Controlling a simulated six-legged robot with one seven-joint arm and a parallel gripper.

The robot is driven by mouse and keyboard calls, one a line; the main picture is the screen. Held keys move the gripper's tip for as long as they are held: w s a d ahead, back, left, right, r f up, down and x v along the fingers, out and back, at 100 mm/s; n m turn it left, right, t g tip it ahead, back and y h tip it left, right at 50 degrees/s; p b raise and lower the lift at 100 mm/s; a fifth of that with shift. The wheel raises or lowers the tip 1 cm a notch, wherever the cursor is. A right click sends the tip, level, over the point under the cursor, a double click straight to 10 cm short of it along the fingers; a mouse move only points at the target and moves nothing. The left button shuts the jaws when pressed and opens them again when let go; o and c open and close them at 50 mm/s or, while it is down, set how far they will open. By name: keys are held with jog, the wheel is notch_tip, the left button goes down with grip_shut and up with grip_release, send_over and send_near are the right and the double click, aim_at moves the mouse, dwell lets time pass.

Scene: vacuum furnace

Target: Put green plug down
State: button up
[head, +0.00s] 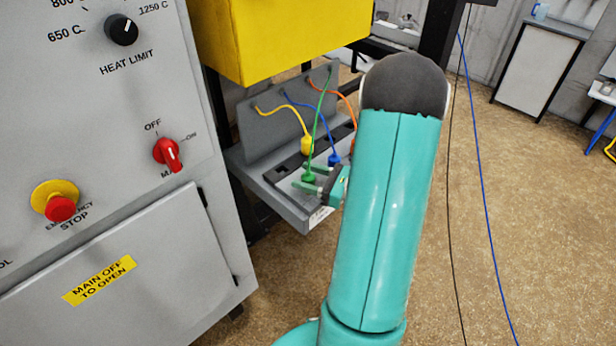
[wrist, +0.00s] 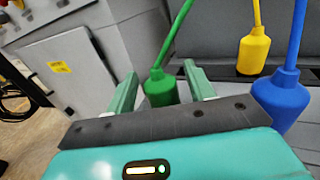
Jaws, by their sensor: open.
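The green plug (head: 308,178) stands upright on the front part of the grey shelf (head: 290,205), with its green cable rising to the back panel. In the wrist view the green plug (wrist: 160,88) sits between the two fingers of my gripper (wrist: 155,85). My gripper (head: 312,178) is open around the plug, and a gap shows on the right side. Its left finger is close to the plug, and I cannot tell whether they touch. The plug's lower end is hidden in the wrist view behind my gripper's body.
A yellow plug (head: 306,145) and a blue plug (head: 333,159) stand behind the green one; an orange cable (head: 345,98) runs beside them. The blue plug (wrist: 282,97) is close to my gripper's right. The grey control cabinet (head: 110,150) stands left, and a yellow box (head: 270,40) hangs above.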

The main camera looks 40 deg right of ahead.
jog(key=shift+s+r, duration=0.1)
jog(key=shift+r, duration=0.2)
jog(key=v, duration=1.2)
jog(key=w+a+r+n+g+y, duration=0.1)
jog(key=w+a+r+n+g, duration=0.15)
jog(key=a+n+g, duration=0.75)
jog(key=w+a+r+n+g+y, duration=0.1)
jog(key=a+r+n+g, duration=0.4)
jog(key=a, duration=0.8)
jog(key=s+a+r+n+t+h, duration=0.3)
jog(key=a+r+n+h, duration=0.5)
jog(key=n, duration=0.8)
jog(key=shift+a+t+h, duration=0.45)
jog(key=shift+t+h, duration=0.15)
jog(key=shift+h, duration=0.1)
